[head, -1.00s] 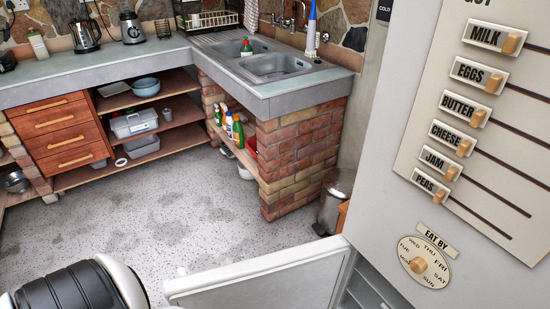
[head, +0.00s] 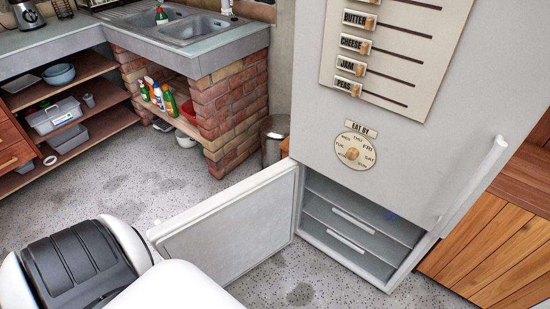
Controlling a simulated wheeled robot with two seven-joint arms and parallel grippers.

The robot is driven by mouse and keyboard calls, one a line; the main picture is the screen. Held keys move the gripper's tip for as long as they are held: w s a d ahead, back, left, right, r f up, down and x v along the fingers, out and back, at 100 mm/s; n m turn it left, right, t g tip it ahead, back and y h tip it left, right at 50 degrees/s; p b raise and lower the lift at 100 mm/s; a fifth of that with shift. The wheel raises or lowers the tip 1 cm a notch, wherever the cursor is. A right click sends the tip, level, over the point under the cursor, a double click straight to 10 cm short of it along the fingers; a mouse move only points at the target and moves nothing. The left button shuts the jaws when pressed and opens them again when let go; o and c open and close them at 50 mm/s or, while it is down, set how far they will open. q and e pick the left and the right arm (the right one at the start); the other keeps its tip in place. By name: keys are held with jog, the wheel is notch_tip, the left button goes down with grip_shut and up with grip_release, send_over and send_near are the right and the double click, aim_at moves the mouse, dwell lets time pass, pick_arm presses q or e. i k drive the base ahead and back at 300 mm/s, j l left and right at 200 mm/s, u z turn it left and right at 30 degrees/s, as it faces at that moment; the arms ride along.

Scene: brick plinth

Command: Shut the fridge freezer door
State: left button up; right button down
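The freezer door (head: 232,222) is a white panel at the bottom of the fridge. It stands open, swung out to the left from its left-hand edge, with its inner face towards me. The freezer compartment (head: 345,242) behind it shows pale drawers or shelves. The fridge (head: 420,140) above is white, and its upper door looks closed. A long white handle (head: 472,186) runs down its right side. Neither gripper shows in the head view. White and dark parts at the lower left look like my own body and hide some floor in front of the door.
Wooden planked furniture (head: 510,245) stands right of the fridge. A metal bin (head: 273,140) stands behind the open door, near the brick plinth (head: 232,110) under the sink counter. Speckled floor (head: 150,165) is clear between the shelves and the door.

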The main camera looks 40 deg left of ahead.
aim_at(227, 235)
jog(key=k+j+z, duration=0.1)
jog(key=j+z, duration=0.15)
jog(key=k+j+z, duration=0.1)
jog(key=j+z, duration=0.15)
jog(key=j, duration=0.2)
jog(key=k+j+z, duration=0.2)
jog(key=j, duration=0.15)
jog(key=k+j+z, duration=0.1)
jog(key=j+z, duration=0.15)
jog(key=k+j, duration=0.25)
jog(key=j, duration=0.15)
jog(key=k+j, duration=0.2)
jog(key=j, duration=0.2)
jog(key=k+j, duration=0.25)
jog(key=j, duration=0.15)
jog(key=k+j, duration=0.2)
jog(key=j, duration=0.2)
jog(key=k+j, duration=0.25)
jog(key=j, duration=0.15)
jog(key=k+j, duration=0.2)
jog(key=j, duration=0.2)
